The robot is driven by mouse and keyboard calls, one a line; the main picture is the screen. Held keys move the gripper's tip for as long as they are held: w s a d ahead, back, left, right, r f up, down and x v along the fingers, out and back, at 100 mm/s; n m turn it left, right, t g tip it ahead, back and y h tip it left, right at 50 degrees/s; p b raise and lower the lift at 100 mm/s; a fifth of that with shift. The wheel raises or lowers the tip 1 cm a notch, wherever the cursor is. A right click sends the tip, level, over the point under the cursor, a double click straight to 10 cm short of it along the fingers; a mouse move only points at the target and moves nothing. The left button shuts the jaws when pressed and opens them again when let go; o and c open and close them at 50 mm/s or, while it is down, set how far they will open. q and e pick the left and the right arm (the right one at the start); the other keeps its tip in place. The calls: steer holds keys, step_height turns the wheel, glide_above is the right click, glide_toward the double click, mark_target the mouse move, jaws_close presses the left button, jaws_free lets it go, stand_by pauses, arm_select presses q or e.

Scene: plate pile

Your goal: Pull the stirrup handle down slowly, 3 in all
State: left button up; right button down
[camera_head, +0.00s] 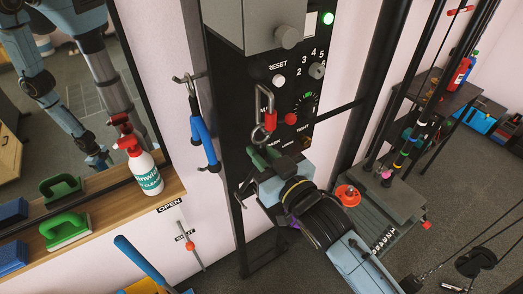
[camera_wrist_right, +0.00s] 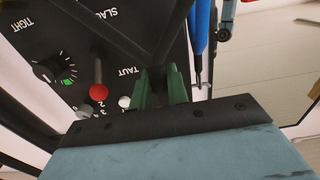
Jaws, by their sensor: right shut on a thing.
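Dark bars run close to the fingertips in the right wrist view. My left gripper is not in view.
The panel has a dial (camera_head: 304,103), a red knob (camera_head: 291,118) and a RESET button (camera_head: 279,81). A blue handle (camera_head: 204,143) hangs on a hook at left. A spray bottle (camera_head: 140,168) and green brush (camera_head: 66,230) stand on the wooden shelf. Weight-machine posts stand right.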

steer(key=shift+f, duration=0.4)
steer(key=shift+f+b, duration=0.7)
steer(key=shift+f, duration=0.45)
steer(key=shift+f+b, duration=0.7)
steer(key=shift+f, duration=0.45)
steer(key=shift+f+b, duration=0.7)
steer(key=shift+f, duration=0.55)
steer(key=shift+f+b, duration=0.7)
steer(key=shift+f, duration=0.5)
